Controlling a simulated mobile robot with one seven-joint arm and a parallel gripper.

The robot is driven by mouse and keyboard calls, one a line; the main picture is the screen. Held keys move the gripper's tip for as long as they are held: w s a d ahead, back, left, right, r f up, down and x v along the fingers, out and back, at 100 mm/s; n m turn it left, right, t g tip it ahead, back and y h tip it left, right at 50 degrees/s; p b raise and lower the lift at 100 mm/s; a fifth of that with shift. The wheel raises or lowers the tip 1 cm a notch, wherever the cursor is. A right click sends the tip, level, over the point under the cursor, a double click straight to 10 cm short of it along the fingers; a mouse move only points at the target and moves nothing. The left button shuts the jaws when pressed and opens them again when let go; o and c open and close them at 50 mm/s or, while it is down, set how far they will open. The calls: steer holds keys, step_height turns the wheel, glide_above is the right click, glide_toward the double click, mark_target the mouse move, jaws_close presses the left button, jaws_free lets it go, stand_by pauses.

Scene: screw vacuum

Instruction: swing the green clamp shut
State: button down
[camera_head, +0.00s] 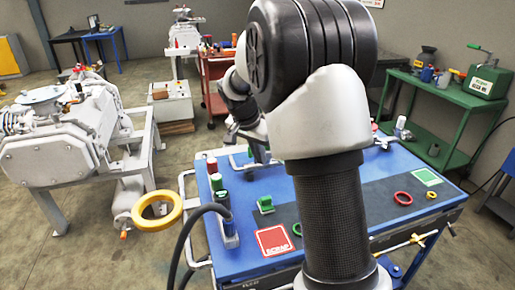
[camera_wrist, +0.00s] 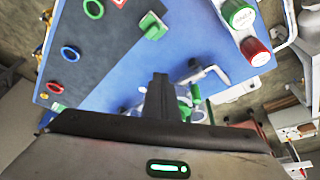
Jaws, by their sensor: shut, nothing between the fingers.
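In the wrist view, my gripper (camera_wrist: 160,82) is shut and empty, its dark fingers together over the blue table (camera_wrist: 215,48). Just right of the fingers is a green clamp part (camera_wrist: 195,93), with a bent metal arm (camera_wrist: 207,73) beside it. My gripper hides part of this assembly, so I cannot tell whether they touch or how far the clamp is swung. A separate green block-like piece (camera_wrist: 152,26) stands at the edge of the dark mat; it also shows in the head view (camera_head: 265,204). In the head view my arm covers much of the table.
A red ring (camera_head: 403,198) and a green ring (camera_head: 297,229) lie on the mat. A red scrap square (camera_head: 275,241) and green square (camera_head: 426,176) mark it.

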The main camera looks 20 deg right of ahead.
mark_target(270, 155)
steer(key=w+d+f, duration=0.1)
steer(key=d, duration=0.1)
steer(key=w+d+f, duration=0.2)
steer(key=shift+w+d, duration=0.1)
steer(key=shift+d, duration=0.1)
stand_by(0.5)
steer(key=shift+d+n, duration=0.3)
steer(key=shift+n, duration=0.1)
